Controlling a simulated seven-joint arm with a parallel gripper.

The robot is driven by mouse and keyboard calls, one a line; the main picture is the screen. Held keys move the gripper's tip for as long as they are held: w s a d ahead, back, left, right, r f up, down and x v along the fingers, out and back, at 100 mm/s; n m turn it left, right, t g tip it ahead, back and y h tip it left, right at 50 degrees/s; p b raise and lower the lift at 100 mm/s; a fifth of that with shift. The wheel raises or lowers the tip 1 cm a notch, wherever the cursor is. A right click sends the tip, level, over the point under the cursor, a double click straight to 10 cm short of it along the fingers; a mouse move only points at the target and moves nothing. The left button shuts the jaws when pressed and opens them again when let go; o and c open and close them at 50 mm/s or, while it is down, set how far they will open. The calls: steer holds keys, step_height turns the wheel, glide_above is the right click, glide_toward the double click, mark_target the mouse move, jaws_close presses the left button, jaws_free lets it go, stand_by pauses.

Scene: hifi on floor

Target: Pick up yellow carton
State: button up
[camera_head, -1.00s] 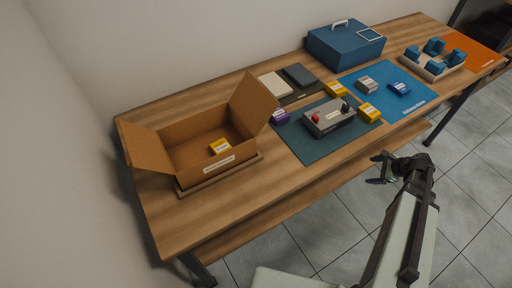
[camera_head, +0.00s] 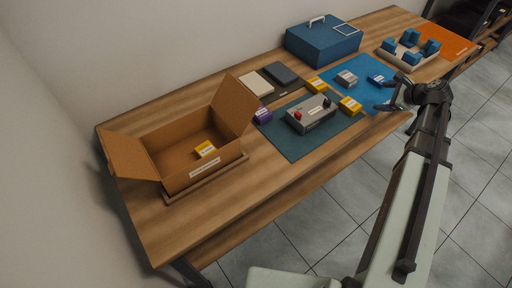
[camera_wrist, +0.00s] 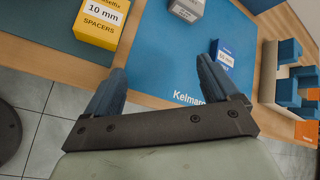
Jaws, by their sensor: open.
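Yellow cartons show in three places in the head view. One carton (camera_head: 350,105) is at the front right corner of the dark green mat, and another carton (camera_head: 316,86) is farther back near the blue case. A third carton (camera_head: 205,149) lies inside the open cardboard box (camera_head: 205,172). My gripper (camera_head: 396,100) is open, at the table's front edge, right of the front carton. In the wrist view, a yellow carton labelled 10 mm spacers (camera_wrist: 102,22) is ahead and left of my open, empty gripper (camera_wrist: 160,78). They are apart.
A grey device (camera_head: 311,115) with knobs stands left of the front carton. A grey carton (camera_head: 346,78) and blue carton (camera_head: 376,80) are on the blue mat (camera_head: 366,96). A purple carton (camera_head: 262,116), blue case (camera_head: 322,45) and blue-pegged tray (camera_head: 408,53) stand nearby. The front-left tabletop is clear.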

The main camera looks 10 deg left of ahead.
steer(key=a+r+n+g+h, duration=0.1)
steer(key=a+r+n, duration=0.35)
steer(key=a, duration=1.05)
steer(key=a+r+n+g, duration=0.1)
steer(key=a+n+g, duration=0.1)
steer(key=a+n, duration=0.95)
steer(key=s+a+r+n+h, duration=0.1)
steer(key=s+a+r+n, duration=0.3)
steer(key=a, duration=0.7)
steer(key=s+a+r+n+t+h, duration=0.1)
steer(key=s+a+r+n, duration=0.15)
steer(key=s+a, duration=0.6)
steer(key=s+a+r+n, duration=0.25)
steer(key=a+n, duration=0.25)
steer(key=a, duration=0.9)
steer(key=n+g+h, duration=0.2)
steer(key=g+h, duration=0.1)
steer(key=g, duration=0.3)
glide_above(208, 151)
step_height(208, 151, down, 6)
steer(key=f, duration=0.1)
steer(key=shift+w+f, duration=0.15)
steer(key=shift+f, duration=1.7)
steer(key=shift+w+f, duration=0.1)
steer(key=shift+f, duration=1.75)
steer(key=shift+s+f, duration=0.2)
steer(key=shift+f, duration=0.5)
steer(key=shift+s+f, duration=0.1)
steer(key=shift+f, duration=1.8)
